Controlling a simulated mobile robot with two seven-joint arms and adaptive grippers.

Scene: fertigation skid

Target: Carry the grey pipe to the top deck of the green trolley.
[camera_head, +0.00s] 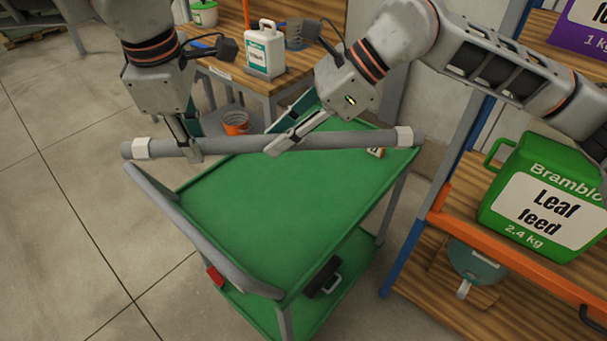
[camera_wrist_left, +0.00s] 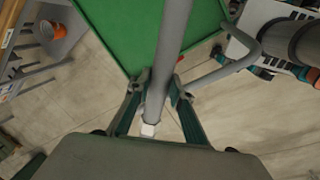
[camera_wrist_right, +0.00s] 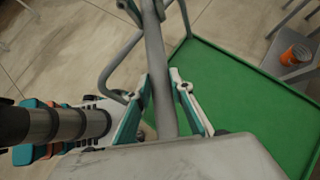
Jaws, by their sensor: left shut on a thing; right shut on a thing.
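The grey pipe (camera_head: 235,144) has a white collar near each end and lies crosswise, roughly level, over the far part of the green trolley (camera_head: 265,200). Its left end sticks out past the trolley's left side. My left gripper (camera_head: 190,150) is shut on the pipe near its left end. My right gripper (camera_head: 278,146) is shut on it near the middle. The pipe runs between the fingers in the left wrist view (camera_wrist_left: 172,40) and the right wrist view (camera_wrist_right: 158,75). The gap between pipe and deck is hard to judge.
A shelf rack with a green Leaf feed container (camera_head: 540,200) stands close on the right. A wooden bench with a white jug (camera_head: 264,50) stands behind.

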